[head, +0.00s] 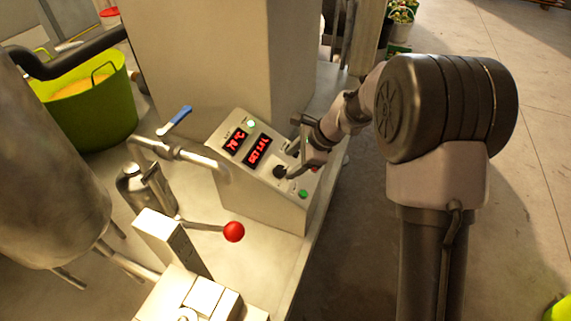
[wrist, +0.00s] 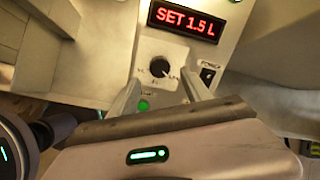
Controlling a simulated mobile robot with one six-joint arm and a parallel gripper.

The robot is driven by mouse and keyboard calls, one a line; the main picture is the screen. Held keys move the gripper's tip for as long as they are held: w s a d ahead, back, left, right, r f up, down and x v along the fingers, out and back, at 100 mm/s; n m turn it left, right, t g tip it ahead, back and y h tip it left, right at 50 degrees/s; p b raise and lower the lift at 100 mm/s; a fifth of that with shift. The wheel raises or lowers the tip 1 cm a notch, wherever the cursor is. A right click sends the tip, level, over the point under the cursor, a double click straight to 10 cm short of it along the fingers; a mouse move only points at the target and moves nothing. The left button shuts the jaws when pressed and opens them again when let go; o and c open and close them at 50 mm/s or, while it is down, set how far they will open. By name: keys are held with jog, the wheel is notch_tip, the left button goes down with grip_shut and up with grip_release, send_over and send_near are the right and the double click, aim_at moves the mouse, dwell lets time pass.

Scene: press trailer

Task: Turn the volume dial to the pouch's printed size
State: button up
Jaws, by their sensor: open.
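The volume dial (wrist: 159,68) is a round black knob on a light square plate, with a pale pointer mark towards its lower right. It also shows in the head view (head: 280,171). The red display (wrist: 187,18) above it reads SET 1.5 L. My gripper (wrist: 158,88) is open and empty, its two fingers pointing at the panel just below the dial, one to each side. In the head view my gripper (head: 293,162) is at the right part of the control box (head: 262,205). I cannot make out a pouch in either view.
A second display (head: 236,141) reads about 70 °C. A red-knobbed lever (head: 234,232), a blue-handled valve (head: 175,120) and a steel tank (head: 45,180) stand left. Open floor lies right.

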jog(key=p+v, duration=0.3)
jog(key=v, duration=0.9)
jog(key=shift+d+r, duration=0.2)
jog(key=shift+s, duration=0.1)
